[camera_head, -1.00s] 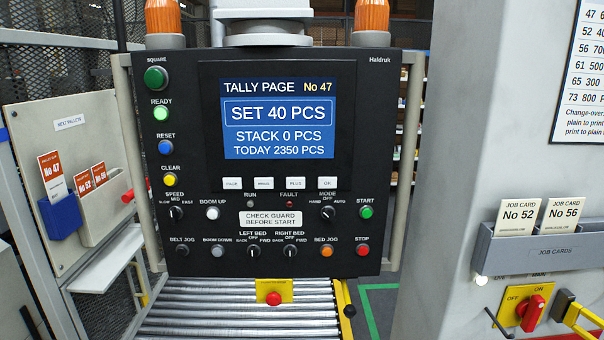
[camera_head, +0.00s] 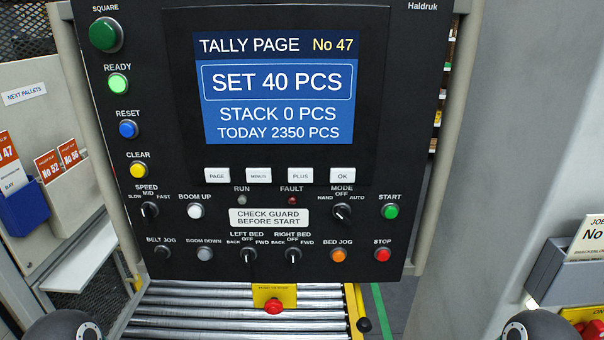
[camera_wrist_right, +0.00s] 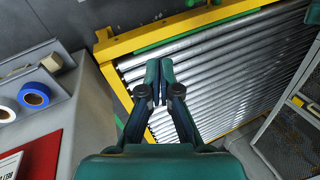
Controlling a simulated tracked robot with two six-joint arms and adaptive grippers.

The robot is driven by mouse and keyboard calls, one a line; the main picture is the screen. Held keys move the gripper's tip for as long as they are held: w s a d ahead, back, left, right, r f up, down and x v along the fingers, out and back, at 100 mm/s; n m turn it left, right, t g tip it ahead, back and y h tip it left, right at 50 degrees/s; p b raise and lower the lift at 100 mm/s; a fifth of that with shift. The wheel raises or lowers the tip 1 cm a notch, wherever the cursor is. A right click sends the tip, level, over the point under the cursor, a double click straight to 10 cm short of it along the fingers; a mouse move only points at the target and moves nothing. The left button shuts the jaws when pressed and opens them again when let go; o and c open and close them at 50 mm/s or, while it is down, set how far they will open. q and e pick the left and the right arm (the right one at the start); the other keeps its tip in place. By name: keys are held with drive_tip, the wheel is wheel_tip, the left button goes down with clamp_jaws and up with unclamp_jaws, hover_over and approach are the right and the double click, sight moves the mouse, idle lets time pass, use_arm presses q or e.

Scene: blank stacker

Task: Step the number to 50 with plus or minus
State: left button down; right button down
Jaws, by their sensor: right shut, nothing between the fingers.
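The screen (camera_head: 279,88) of the control panel (camera_head: 400,120) shows TALLY PAGE, No 47, SET 40 PCS, STACK 0 PCS and TODAY 2350 PCS. The SET 40 PCS line is framed. Under the screen are the white PAGE key (camera_head: 217,175), MINUS key (camera_head: 258,175), PLUS key (camera_head: 300,175) and OK key (camera_head: 342,176). My right gripper (camera_wrist_right: 154,82) is shut and empty in the right wrist view, above a roller bed and away from the panel. My left gripper is in neither view. Dark rounded parts of my arms show at the head view's bottom edge.
Coloured buttons and knobs surround the keys, including the green START (camera_head: 390,211) and red STOP (camera_head: 382,255). A red button on a yellow box (camera_head: 274,296) sits above the rollers (camera_head: 190,310). Tape rolls (camera_wrist_right: 34,95) lie on a grey surface.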

sight(301, 175)
drive_tip(key=w+a+r+n+t+y, duration=0.1)
drive_tip(key=w+a+r+n+t, duration=0.35)
drive_tip(key=w+r, duration=0.65)
drive_tip(key=w+a+r+n+t+y, duration=0.25)
drive_tip(key=w+r+n, duration=0.25)
drive_tip(key=w+r, duration=0.6)
drive_tip(key=s+a+r+n+t+y, duration=0.1)
drive_tip(key=s+r+n, duration=0.1)
drive_tip(key=r, duration=1)
drive_tip(key=s+a+r+n+t+y, duration=0.2)
drive_tip(key=r+n, duration=0.3)
drive_tip(key=r, duration=0.7)
drive_tip(key=s+a+r+n+t+y+b, duration=0.1)
drive_tip(key=r+n, duration=0.3)
drive_tip(key=r, duration=0.9)
drive_tip(key=shift+s+a+y, duration=0.45)
drive_tip(key=shift+s, duration=0.45)
drive_tip(key=shift+n, duration=0.25)
drive_tip(key=shift+w+p, duration=1)
drive_tip(key=shift+w, duration=3.45)
